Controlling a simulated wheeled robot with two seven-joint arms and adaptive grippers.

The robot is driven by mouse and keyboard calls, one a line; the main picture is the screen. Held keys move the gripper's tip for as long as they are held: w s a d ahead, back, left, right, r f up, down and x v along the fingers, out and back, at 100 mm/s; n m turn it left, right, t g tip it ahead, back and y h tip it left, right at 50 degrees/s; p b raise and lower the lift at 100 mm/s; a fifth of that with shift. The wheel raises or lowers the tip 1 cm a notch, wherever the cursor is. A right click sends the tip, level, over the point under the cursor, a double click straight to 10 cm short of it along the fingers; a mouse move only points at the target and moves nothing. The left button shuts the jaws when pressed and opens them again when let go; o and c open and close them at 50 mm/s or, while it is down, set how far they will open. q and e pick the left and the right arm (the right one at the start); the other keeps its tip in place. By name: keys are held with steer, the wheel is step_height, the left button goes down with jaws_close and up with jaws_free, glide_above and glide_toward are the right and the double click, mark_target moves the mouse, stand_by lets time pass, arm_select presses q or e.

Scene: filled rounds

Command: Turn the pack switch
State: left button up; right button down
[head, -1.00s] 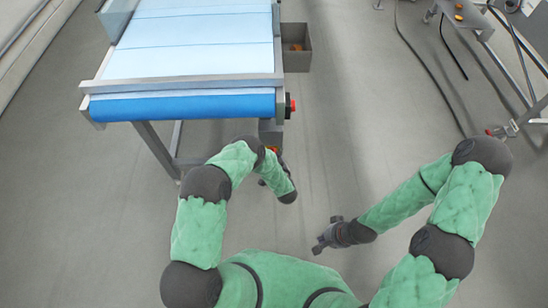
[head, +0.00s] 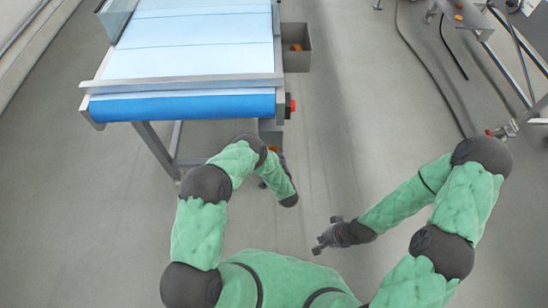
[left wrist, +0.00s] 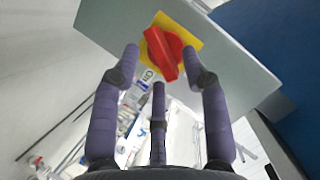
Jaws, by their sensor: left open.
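The pack switch is a red rotary handle (left wrist: 165,42) on a yellow plate (left wrist: 163,20), fixed to a grey box (left wrist: 232,62); it shows in the left wrist view at upper middle, with the handle slanted. My left gripper (left wrist: 160,60) is open, with fingers on both sides of the handle and a third below it. I cannot tell whether they touch it.
A conveyor with a white and blue belt (head: 195,65) fills the upper left. A red button (head: 291,105) sits on its right side, below a grey bin (head: 296,60). A metal stand (head: 480,24) and cables are at upper right. Floor between is clear.

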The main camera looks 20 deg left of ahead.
arm_select(q)
steer(key=v, duration=1)
steer(key=shift+s, duration=0.2)
